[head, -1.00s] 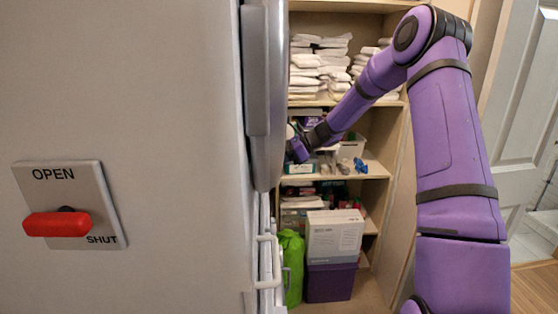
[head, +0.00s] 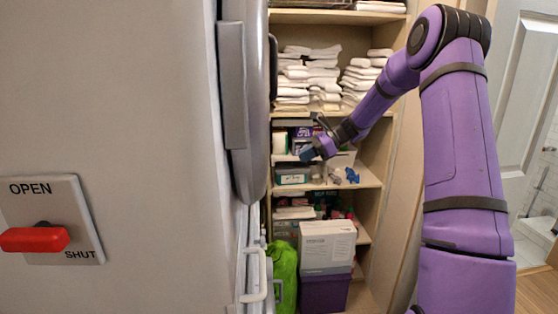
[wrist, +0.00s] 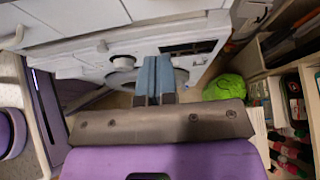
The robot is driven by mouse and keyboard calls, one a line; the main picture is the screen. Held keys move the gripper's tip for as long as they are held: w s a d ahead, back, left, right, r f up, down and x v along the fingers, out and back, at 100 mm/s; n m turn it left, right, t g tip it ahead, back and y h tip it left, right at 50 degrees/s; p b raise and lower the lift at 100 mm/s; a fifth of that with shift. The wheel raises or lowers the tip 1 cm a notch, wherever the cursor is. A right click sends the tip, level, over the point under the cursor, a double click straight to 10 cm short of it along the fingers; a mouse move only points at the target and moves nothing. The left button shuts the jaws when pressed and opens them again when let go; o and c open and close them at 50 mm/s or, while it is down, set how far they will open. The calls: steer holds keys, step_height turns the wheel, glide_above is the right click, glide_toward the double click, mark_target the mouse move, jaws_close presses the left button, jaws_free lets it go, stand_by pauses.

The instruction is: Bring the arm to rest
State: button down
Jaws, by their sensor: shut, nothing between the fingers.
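My purple arm (head: 465,150) stands at the right of the head view, bent at a high elbow. Its forearm slopes down to the left. My gripper (head: 306,153) points down-left in front of the shelves and is clear of the grey door edge. In the wrist view, its two blue-grey fingers (wrist: 153,78) lie side by side, shut, with nothing seen between them. Behind them in that view is a white machine front with a round opening (wrist: 145,78).
A large grey panel (head: 120,110) with a red handle (head: 35,239) fills the left. Shelves hold white towels (head: 310,75) and small items. A green bag (head: 284,270), a white box (head: 327,245) and a purple bin (head: 325,291) stand low. A white door (head: 520,120) is at the right.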

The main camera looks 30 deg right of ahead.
steer(key=s+a+r+n+g+h, duration=0.1)
steer(key=s+a+r+n+h, duration=0.2)
steer(key=s+a+r+n, duration=0.35)
steer(key=s+a+r+n+g+h, duration=0.2)
steer(key=s+a+r+n+h, duration=0.15)
steer(key=s+a, duration=0.55)
steer(key=s+r+n+t+h, duration=0.1)
steer(key=s+n, duration=0.5)
steer(key=s, duration=0.6)
steer(key=s+r+n+t+h, duration=0.1)
steer(key=s+n+h, duration=0.3)
steer(key=s, duration=0.8)
steer(key=shift+s+a+r+n+t, duration=0.2)
steer(key=shift+a+r+n+t, duration=0.1)
steer(key=shift+n+t, duration=0.65)
